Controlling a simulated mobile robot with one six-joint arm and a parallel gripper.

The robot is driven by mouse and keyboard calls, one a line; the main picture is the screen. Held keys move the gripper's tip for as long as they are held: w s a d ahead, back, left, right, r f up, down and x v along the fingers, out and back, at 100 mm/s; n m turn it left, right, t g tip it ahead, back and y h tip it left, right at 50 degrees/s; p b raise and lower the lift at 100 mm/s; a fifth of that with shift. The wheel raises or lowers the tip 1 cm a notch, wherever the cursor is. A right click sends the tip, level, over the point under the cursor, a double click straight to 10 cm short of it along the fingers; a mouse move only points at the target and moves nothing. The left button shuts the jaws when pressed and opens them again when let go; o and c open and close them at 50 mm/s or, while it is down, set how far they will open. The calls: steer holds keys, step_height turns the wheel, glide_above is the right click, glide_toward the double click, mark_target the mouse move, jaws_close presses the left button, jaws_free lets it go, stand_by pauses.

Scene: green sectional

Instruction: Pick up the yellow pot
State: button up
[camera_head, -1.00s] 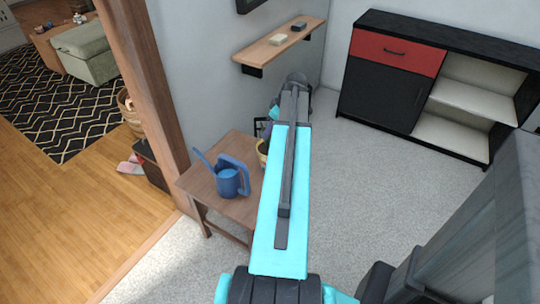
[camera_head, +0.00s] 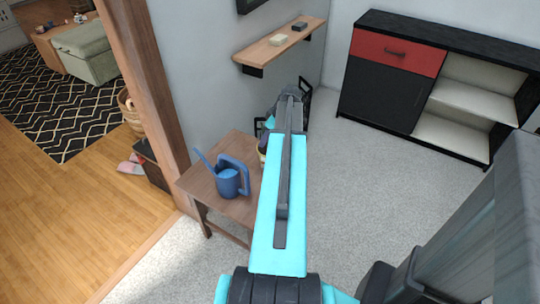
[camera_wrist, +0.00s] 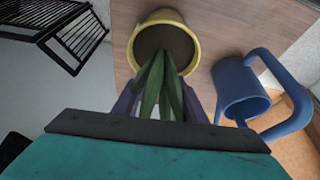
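The yellow pot (camera_wrist: 196,45) stands on the wooden table near the top middle of the wrist view, with dark soil inside. Long green leaves (camera_wrist: 160,85) rise from it toward the camera. In the head view only a sliver of the pot (camera_head: 261,158) shows, left of my arm. My gripper (camera_wrist: 160,103) is open, with one dark finger on each side of the leaves and the pot beyond them. The leaves hide part of the near rim. I cannot tell whether the fingers touch the plant.
A blue watering can (camera_head: 229,182) stands on the small wooden table (camera_head: 205,186), close to the pot; it shows on the right in the wrist view (camera_wrist: 238,85). A black rack (camera_wrist: 75,38) is at the left there. A wall shelf (camera_head: 277,45) hangs behind. Carpet is clear at right.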

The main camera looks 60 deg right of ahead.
stand_by(0.5)
jaws_close()
stand_by(1.3)
